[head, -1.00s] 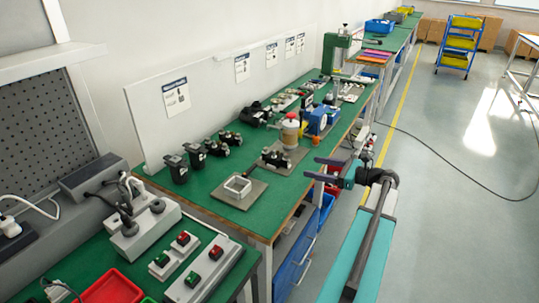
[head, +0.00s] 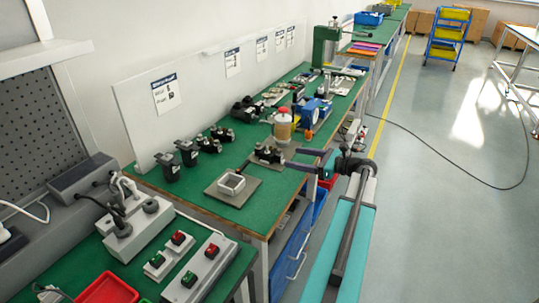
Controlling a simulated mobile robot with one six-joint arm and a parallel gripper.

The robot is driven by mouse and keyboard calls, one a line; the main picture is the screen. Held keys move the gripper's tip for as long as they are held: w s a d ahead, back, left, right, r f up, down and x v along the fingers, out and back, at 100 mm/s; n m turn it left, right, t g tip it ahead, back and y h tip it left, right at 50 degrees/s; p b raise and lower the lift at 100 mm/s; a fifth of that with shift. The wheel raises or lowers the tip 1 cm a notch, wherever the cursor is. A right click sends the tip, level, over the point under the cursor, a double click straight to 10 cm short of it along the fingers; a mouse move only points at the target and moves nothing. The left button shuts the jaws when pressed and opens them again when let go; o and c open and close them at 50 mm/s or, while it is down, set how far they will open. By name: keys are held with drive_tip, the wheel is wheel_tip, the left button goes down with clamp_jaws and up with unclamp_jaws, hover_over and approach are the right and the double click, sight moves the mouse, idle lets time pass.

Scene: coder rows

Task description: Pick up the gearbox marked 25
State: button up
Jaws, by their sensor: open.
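Several black gearbox-like parts stand on the green bench (head: 205,205). Two upright ones, one at the left (head: 168,167) and one beside it (head: 187,153), stand near the white back panel. Two more, one nearer (head: 208,144) and one farther (head: 223,134), lie to their right. Another black part (head: 268,153) sits on a grey plate near the front edge. Any number on them is too small to read, so I cannot tell which is marked 25. My gripper (head: 292,158) is open and empty, its fingers pointing left over the bench's front edge, close to the part on the plate.
A white square frame (head: 231,183) on a plate stands left of my gripper. A cream and red canister (head: 282,125) and a blue device (head: 311,111) stand behind it. A red tray (head: 108,290) and button boxes (head: 196,272) are on the near bench.

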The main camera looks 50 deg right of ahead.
sight(275, 154)
drive_tip(key=shift+x, duration=2.4)
drive_tip(key=shift+p+x, duration=0.3)
drive_tip(key=shift+x, duration=2.35)
drive_tip(key=shift+r, duration=0.1)
drive_tip(key=c, duration=1.6)
drive_tip(key=shift+o, duration=0.2)
drive_tip(key=shift+r, duration=0.1)
